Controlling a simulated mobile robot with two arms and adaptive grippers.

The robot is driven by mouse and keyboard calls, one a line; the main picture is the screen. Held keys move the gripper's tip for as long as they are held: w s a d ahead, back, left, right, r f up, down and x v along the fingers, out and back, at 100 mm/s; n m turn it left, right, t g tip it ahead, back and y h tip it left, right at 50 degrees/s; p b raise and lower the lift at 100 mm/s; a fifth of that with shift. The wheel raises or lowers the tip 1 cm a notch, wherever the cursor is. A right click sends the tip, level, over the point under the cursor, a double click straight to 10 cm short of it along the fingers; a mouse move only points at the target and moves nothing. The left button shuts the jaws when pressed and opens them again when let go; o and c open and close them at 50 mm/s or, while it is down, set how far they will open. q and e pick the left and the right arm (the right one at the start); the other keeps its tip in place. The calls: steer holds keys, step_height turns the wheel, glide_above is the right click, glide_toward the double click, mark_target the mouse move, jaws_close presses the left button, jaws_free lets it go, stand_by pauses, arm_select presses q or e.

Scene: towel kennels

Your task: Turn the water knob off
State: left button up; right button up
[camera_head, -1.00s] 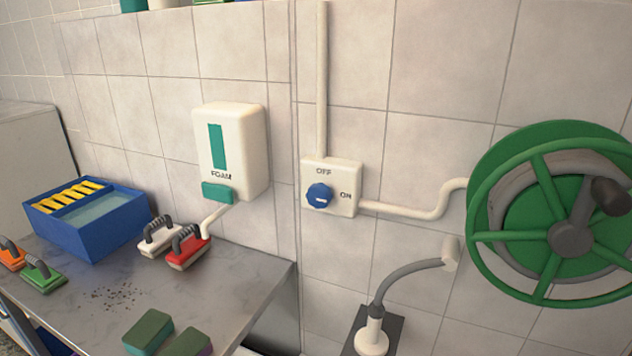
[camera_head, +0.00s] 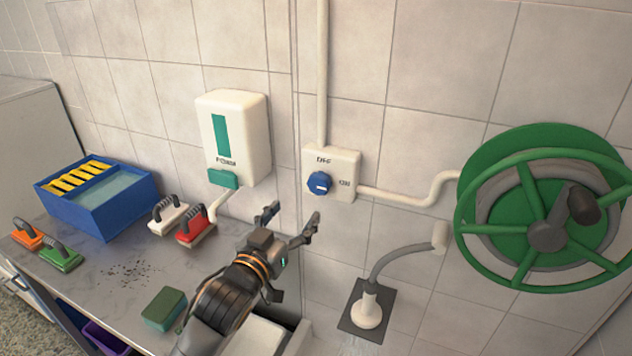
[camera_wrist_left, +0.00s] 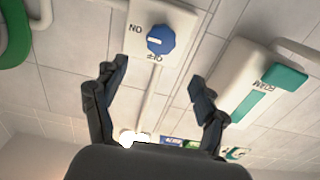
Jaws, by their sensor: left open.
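The blue water knob (camera_head: 320,183) sits on a white wall box (camera_head: 346,170) with OFF lettering above it and ON lettering to its right. A white mark on the knob points right, towards ON. My left gripper (camera_head: 293,214) is open and empty, below and slightly left of the knob, apart from it. In the left wrist view the knob (camera_wrist_left: 160,39) appears upside down, beyond and between the two spread fingers (camera_wrist_left: 158,82). My right gripper is not in view.
A foam dispenser (camera_head: 240,140) hangs left of the box. A green hose reel (camera_head: 500,235) is at the right, joined by a white pipe (camera_head: 410,198). The counter (camera_head: 110,262) holds a blue tub (camera_head: 100,215), brushes and a green sponge (camera_head: 163,308). Wall around the knob is clear.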

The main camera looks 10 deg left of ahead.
mark_target(317, 185)
arm_select(q)
steer(key=w+p, duration=0.1)
steer(key=w, duration=0.2)
steer(key=w+d, duration=0.1)
steer(key=w, duration=0.2)
steer(key=w+d+p, duration=0.1)
steer(key=w, duration=0.3)
steer(key=shift+p, duration=0.3)
steer(key=shift+w+d, duration=0.15)
steer(key=shift+w, duration=0.65)
steer(key=c, duration=1.1)
